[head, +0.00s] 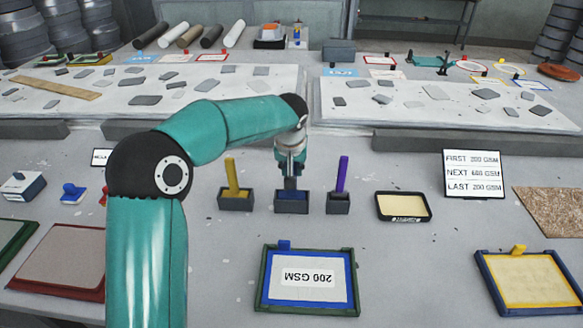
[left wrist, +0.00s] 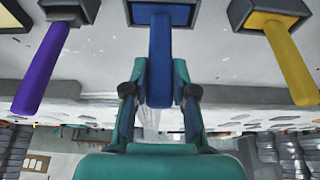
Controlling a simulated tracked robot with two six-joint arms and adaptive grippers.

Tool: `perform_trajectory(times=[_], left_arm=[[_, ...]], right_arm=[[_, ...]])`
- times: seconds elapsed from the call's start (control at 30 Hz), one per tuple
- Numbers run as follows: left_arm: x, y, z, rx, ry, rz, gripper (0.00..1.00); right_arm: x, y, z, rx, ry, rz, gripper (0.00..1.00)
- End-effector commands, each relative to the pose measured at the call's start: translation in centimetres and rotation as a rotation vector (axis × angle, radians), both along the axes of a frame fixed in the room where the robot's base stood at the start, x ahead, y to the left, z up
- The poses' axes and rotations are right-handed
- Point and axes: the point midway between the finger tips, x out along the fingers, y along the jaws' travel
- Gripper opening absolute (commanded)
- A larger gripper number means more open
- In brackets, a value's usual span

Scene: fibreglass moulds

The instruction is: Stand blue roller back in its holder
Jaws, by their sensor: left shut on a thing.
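The blue roller (head: 291,194) is upright at the middle of three small dark holders, with its lower end in or right at the mouth of its holder (head: 291,207). In the left wrist view, its blue handle (left wrist: 160,60) runs from that holder (left wrist: 176,3) down between my fingers. My left gripper (head: 291,166) is shut on the handle from above; its fingers also show in the left wrist view (left wrist: 160,95). Whether the roller rests on the holder's bottom is hidden. My right gripper is not in view.
A yellow-handled roller (head: 232,178) stands in a holder to the left, and a purple-handled one (head: 341,176) to the right. A framed 200 GSM panel (head: 307,307) lies in front. A yellow tray (head: 403,206) and a sign (head: 473,174) are at right.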

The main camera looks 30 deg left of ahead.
Motion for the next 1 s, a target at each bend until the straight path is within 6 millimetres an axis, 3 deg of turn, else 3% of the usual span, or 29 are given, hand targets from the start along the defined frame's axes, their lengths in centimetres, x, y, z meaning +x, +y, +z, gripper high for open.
perform_trajectory(times=[0.77, 0.8, 0.93, 1.0], left_arm=[[-0.06, 0.11, -0.25, 0.0, -0.001, 0.002, 0.0], [-0.06, 0.11, -0.25, 0.0, -0.001, 0.002, 0.33], [-0.06, 0.1, -0.26, 0.0, -0.001, 0.002, 0.55], [-0.06, 0.1, -0.26, 0.0, -0.001, 0.002, 0.56]], right_arm=[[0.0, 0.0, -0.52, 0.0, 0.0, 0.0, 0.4], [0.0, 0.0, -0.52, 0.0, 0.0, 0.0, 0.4], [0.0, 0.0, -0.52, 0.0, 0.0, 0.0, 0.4], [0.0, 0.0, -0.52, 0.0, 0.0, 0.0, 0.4]])
